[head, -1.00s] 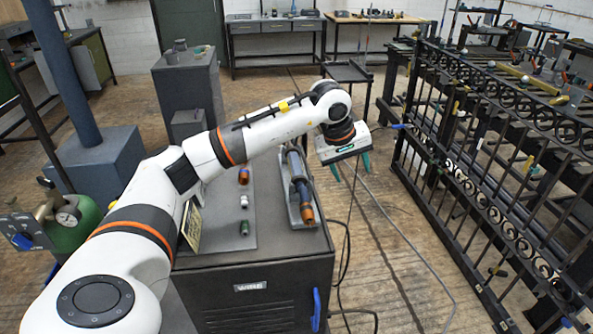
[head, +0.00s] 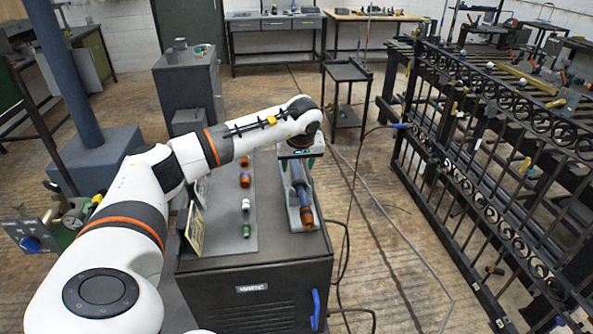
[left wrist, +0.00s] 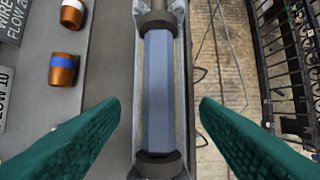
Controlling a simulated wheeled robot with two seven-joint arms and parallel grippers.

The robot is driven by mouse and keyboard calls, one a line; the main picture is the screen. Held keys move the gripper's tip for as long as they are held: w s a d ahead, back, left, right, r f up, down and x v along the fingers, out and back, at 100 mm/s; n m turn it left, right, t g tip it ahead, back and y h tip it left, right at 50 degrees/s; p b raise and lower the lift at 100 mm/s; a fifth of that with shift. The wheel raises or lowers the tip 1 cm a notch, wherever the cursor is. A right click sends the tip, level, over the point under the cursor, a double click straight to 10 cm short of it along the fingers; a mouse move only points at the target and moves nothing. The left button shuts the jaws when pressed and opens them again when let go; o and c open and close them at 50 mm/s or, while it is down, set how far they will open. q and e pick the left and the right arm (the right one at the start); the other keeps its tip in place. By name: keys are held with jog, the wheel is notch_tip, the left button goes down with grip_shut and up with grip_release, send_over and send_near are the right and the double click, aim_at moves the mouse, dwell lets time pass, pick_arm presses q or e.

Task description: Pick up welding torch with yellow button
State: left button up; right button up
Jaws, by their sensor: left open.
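A torch-like tool with a blue-grey body and an orange-brown end (head: 306,212) lies in a grey cradle on top of the dark cabinet. In the left wrist view its blue-grey handle (left wrist: 158,90) runs up the middle, with a dark collar at each end and thin yellowish lines along its sides. No yellow button can be made out. My left gripper (head: 298,170) is above the tool, its teal fingers open and empty. In the left wrist view, the open fingers (left wrist: 159,107) sit on either side of the handle, apart from it. My right gripper is out of view.
A blue-handled cabinet (head: 255,300) supports these. A black iron gate (head: 480,150) stands right, with open floor between.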

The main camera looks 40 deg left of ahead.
pick_arm(q)
jog(key=shift+x, duration=1.5)
jog(key=shift+s+r, duration=0.1)
jog(key=c, duration=1.2)
